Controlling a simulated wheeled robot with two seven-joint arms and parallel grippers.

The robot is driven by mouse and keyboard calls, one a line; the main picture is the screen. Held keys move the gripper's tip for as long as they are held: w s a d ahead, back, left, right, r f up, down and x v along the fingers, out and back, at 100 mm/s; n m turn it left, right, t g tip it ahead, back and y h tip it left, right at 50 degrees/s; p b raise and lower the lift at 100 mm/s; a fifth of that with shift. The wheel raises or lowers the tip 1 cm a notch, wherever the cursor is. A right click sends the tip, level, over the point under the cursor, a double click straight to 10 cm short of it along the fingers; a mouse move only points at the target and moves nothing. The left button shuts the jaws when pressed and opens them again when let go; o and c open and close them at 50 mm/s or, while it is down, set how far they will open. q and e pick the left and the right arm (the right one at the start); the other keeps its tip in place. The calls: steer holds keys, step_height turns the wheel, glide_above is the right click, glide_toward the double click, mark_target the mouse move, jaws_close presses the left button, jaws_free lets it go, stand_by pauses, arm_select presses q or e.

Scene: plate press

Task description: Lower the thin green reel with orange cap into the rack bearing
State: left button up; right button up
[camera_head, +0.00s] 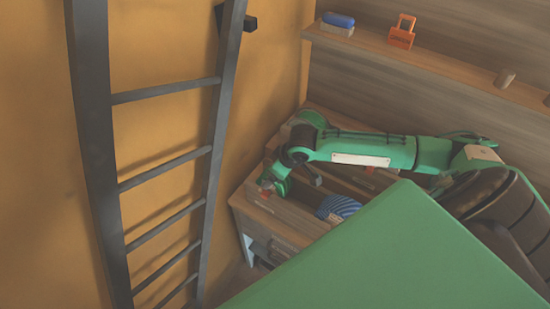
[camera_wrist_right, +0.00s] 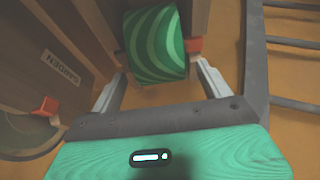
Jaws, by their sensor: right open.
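The green striped reel (camera_wrist_right: 156,45) is at the top middle of the right wrist view. An orange cap (camera_wrist_right: 193,45) shows at its right end, and a bit of orange shows at its left. My right gripper (camera_wrist_right: 162,72) is open, with one fingertip near each end of the reel; I cannot tell whether they touch it. In the head view my right gripper (camera_head: 270,184) is over the left part of the wooden rack (camera_head: 285,222), and the green reel cannot be made out there. The bearing is not clearly visible. My left gripper is not in view.
A blue striped reel (camera_head: 338,207) lies in the rack to the right. A ladder (camera_head: 165,175) stands left of the rack by the yellow wall. A shelf (camera_head: 440,62) above holds an orange item (camera_head: 402,32) and a blue item (camera_head: 338,20). A labelled wooden board (camera_wrist_right: 60,70) is left of the reel.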

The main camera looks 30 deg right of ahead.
steer(key=b+v, duration=0.2)
steer(key=v, duration=0.9)
steer(key=shift+r, duration=0.4)
steer(key=shift+s, duration=0.15)
